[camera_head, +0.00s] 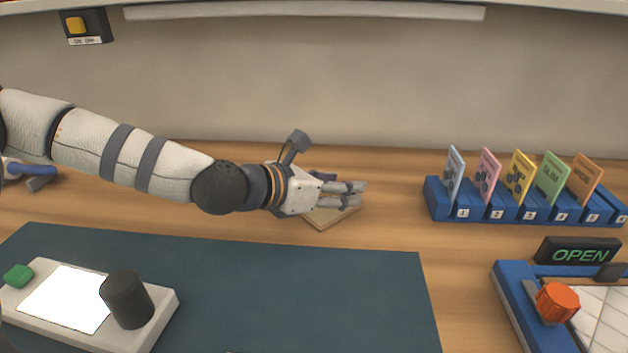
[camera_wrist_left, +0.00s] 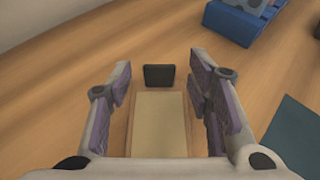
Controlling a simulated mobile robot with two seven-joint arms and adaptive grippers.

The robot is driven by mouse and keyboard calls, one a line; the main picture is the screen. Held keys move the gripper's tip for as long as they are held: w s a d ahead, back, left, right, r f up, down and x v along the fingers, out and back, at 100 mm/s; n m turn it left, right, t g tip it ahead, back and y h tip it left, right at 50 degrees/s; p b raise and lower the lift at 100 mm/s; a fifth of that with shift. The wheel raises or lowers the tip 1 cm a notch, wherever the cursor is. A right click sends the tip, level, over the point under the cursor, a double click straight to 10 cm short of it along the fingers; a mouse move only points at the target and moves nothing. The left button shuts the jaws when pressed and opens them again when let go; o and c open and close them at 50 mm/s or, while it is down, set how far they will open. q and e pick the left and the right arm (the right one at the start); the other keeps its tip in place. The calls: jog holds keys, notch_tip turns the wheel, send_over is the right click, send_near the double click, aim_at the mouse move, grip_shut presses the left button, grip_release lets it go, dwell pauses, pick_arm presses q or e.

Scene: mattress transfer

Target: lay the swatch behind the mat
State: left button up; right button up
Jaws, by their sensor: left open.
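The swatch (camera_head: 328,218) looks like a flat tan rectangle with a wood-coloured border. It appears to lie on the wooden table behind the dark teal mat (camera_head: 300,290), apart from its back edge. It also shows in the left wrist view (camera_wrist_left: 160,125), with a small dark block (camera_wrist_left: 159,76) at its far end. My left gripper (camera_head: 352,194) is open over the swatch and hides part of it. In the left wrist view its fingers stand on either side of the swatch, with gaps. I cannot tell its exact height. My right gripper is not in view.
A blue numbered rack (camera_head: 478,213) with several coloured cards stands at the right. An OPEN sign (camera_head: 578,251) and a blue-framed tray with an orange knob (camera_head: 557,301) are in front of it. A device with a dark cylinder (camera_head: 127,299) sits on the mat. Table between swatch and rack is clear.

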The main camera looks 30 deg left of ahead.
pick_arm(q)
jog(key=shift+t, duration=0.3)
jog(key=s+r, duration=0.1)
jog(key=s+a+r+p, duration=0.1)
jog(key=s+r, duration=0.1)
jog(key=s+r+p, duration=0.1)
jog(key=s, duration=0.1)
jog(key=shift+a+r, duration=0.4)
jog(key=shift+s+a+f, duration=0.25)
jog(key=shift+s+a, duration=0.05)
jog(key=shift+s, duration=0.15)
jog(key=shift+s+a+f, duration=0.2)
jog(key=shift+s+a, duration=0.05)
jog(key=shift+s, duration=0.7)
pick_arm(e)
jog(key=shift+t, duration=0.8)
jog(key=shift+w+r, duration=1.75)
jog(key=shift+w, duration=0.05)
pick_arm(q)
jog(key=shift+d+f, duration=0.1)
jog(key=shift+f, duration=0.05)
